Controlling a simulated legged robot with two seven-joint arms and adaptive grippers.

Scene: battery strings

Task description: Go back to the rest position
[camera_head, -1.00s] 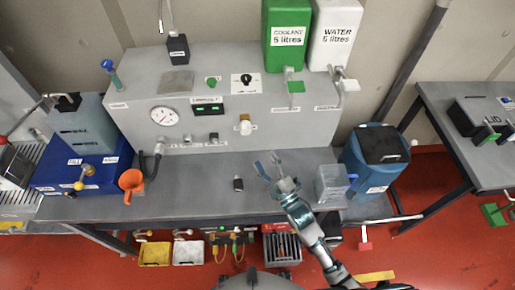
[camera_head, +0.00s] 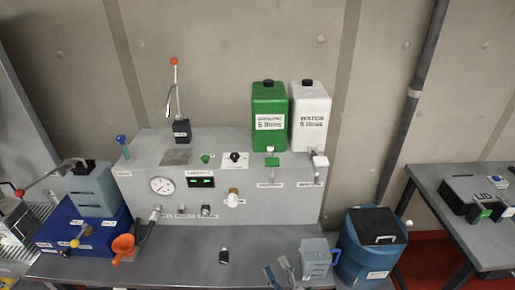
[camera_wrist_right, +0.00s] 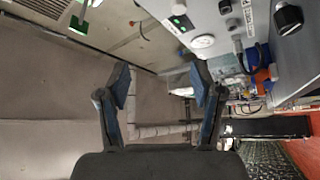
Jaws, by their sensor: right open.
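My right gripper (camera_head: 279,274) shows at the bottom edge of the head view, over the front of the grey bench (camera_head: 185,250). Only its fingers show there, spread apart. In the right wrist view the gripper (camera_wrist_right: 163,90) is open, with two blue-padded fingers wide apart and nothing between them. A small clear jug with a blue handle (camera_head: 314,258) stands just right of the gripper, apart from it as far as I can tell. My left gripper is not in view.
A grey panel (camera_head: 265,205) with a gauge stands at the back, with green coolant (camera_head: 270,105) and white water (camera_head: 309,135) containers on top. A blue bin (camera_head: 368,250) is right. A small black item (camera_head: 224,257) lies mid-bench.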

